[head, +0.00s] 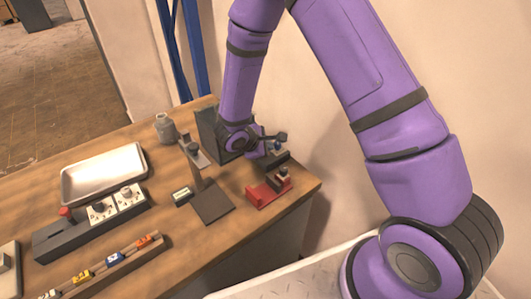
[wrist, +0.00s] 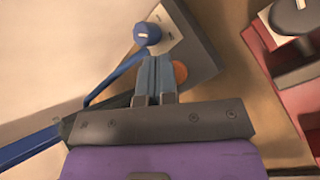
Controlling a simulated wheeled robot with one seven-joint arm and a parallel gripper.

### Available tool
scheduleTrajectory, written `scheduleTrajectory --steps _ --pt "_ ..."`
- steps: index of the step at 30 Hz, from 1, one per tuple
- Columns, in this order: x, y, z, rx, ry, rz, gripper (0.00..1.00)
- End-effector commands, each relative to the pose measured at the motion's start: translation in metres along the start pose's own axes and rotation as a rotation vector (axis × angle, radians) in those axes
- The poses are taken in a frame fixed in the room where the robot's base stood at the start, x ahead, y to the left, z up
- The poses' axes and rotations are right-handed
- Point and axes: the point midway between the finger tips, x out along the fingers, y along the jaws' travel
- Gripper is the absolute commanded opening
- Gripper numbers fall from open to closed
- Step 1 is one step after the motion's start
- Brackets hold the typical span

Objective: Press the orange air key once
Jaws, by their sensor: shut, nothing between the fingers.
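In the wrist view, a round orange key (wrist: 180,72) shows at the right side of my fingers, on a dark grey wedge-shaped panel (wrist: 200,62). My gripper (wrist: 156,62) is shut and empty, its blue-grey fingers side by side over the panel. The fingers hide part of the key. I cannot tell whether the fingertips touch the panel. A blue knob (wrist: 147,33) with a white mark sits on a pale plate just beyond the fingertips. In the head view, my arm reaches down to the far right of the table, and the orange key cannot be made out.
A red fixture (head: 265,194) stands close by, with its red body (wrist: 290,75) at the right of the wrist view. A metal tray (head: 103,150), a dark control box (head: 60,238) and a strip of coloured tabs (head: 100,266) lie farther left. A grey post base (head: 212,208) stands mid-table.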

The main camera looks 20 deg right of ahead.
Motion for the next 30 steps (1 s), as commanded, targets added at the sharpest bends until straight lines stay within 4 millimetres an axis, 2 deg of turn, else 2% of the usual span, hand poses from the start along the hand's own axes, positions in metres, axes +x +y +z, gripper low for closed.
scheduleTrajectory --steps 30 --pt "0.0064 -0.0046 -0.0049 0.000 0.001 0.000 0.00"
